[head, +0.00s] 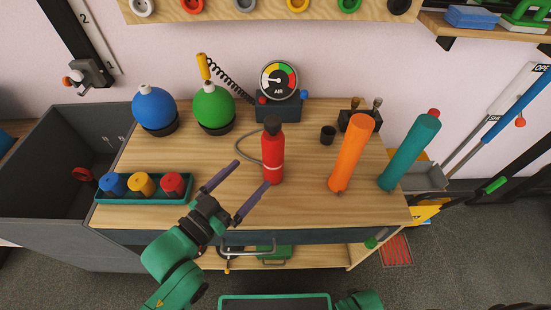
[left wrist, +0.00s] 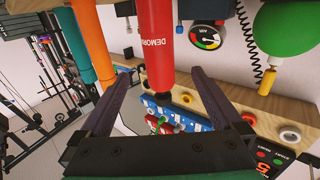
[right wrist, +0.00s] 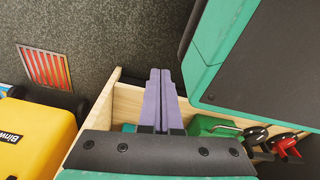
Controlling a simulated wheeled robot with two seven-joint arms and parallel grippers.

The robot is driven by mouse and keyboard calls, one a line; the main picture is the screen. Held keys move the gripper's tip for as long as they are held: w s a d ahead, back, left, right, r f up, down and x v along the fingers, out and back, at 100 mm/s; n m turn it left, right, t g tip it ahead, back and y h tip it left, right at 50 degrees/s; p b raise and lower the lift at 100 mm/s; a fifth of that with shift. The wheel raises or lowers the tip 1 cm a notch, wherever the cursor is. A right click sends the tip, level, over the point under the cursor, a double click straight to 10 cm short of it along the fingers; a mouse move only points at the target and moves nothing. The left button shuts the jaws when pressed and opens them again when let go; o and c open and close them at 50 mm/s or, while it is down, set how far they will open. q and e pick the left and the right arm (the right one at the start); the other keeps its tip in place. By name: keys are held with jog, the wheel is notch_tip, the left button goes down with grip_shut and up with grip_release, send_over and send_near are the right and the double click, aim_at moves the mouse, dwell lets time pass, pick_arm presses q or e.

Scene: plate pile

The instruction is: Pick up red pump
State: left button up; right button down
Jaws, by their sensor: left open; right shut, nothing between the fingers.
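The red pump (head: 273,160), a red cylinder with a black top, stands upright on the wooden workbench (head: 225,205). In the left wrist view the red pump (left wrist: 155,45) appears upside down, with white lettering, framed between the open fingers. My left gripper (head: 252,174) is open just in front and to the left of the pump; its right finger overlaps the pump's lower edge in the head view. Whether it touches cannot be told. My right gripper (right wrist: 160,75) is shut and empty, low in front of the wooden shelf; its fingers are not clear in the head view.
An orange cylinder (head: 350,152) and a teal cylinder (head: 408,152) stand right of the pump. Behind are a gauge box (head: 280,112), a green ball (head: 213,106) and a blue ball (head: 155,108). A teal tray (head: 145,198) with coloured knobs lies left. A small black cup (head: 327,135) stands behind.

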aim_at(266, 160)
pick_arm(q)
jog(key=x, duration=1)
jog(key=shift+d+f+b, duration=0.1)
jog(key=shift+f+b, duration=0.15)
jog(key=shift+b, duration=0.05)
jog(key=c, duration=1.5)
jog(key=shift+r, duration=0.15)
grip_shut()
pick_arm(e)
jog(key=shift+w+a+r, duration=0.1)
jog(key=shift+w+r, duration=0.1)
jog(key=shift+w, duration=0.4)
